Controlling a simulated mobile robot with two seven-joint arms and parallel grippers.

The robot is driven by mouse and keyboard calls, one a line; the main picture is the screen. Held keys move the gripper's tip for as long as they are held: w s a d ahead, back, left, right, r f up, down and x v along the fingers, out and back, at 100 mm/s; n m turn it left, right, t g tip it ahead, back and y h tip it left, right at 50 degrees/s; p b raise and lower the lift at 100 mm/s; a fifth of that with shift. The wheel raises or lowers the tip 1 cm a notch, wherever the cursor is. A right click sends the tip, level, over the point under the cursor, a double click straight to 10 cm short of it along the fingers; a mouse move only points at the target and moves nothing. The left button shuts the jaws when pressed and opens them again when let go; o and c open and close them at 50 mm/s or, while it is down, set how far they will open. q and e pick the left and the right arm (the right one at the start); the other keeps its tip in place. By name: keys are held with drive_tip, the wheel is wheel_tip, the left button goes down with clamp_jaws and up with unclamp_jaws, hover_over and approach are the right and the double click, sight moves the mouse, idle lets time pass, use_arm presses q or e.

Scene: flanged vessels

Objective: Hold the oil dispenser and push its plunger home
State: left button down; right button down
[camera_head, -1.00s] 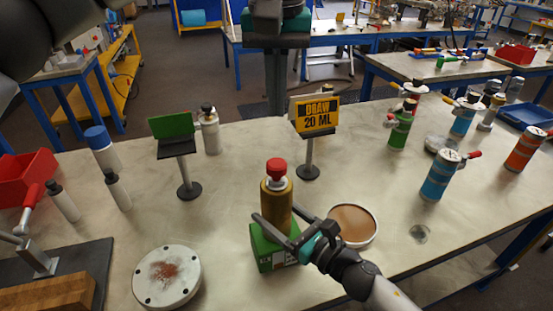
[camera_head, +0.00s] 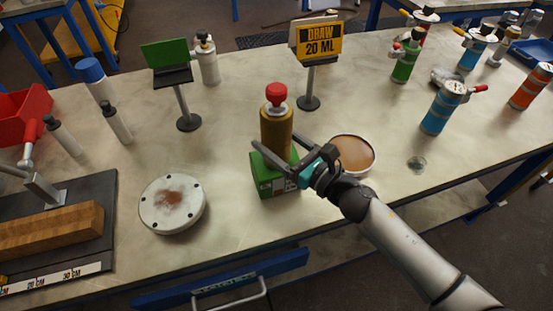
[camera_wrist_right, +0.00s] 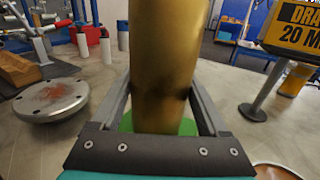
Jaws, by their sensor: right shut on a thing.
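The oil dispenser is a gold cylinder (camera_head: 277,125) with a red plunger knob (camera_head: 276,93) on top. The knob stands up above the body on a pale neck. The dispenser stands upright on a green box (camera_head: 268,180). My right gripper (camera_head: 274,141) comes in from the right, low on the cylinder, shut on it with one finger on each side. In the right wrist view the gold body (camera_wrist_right: 165,60) fills the middle between the fingers; its top is out of frame. My left gripper is not in view.
A brown-filled round dish (camera_head: 352,153) lies just right of my right gripper. A white flanged disc (camera_head: 172,203) lies to the left. A yellow "DRAW 20 ML" sign (camera_head: 320,42) and a green-topped stand (camera_head: 168,55) stand behind. Several bottles stand at the back right.

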unclamp_jaws()
drive_tip(key=v, duration=1.2)
idle(0.4)
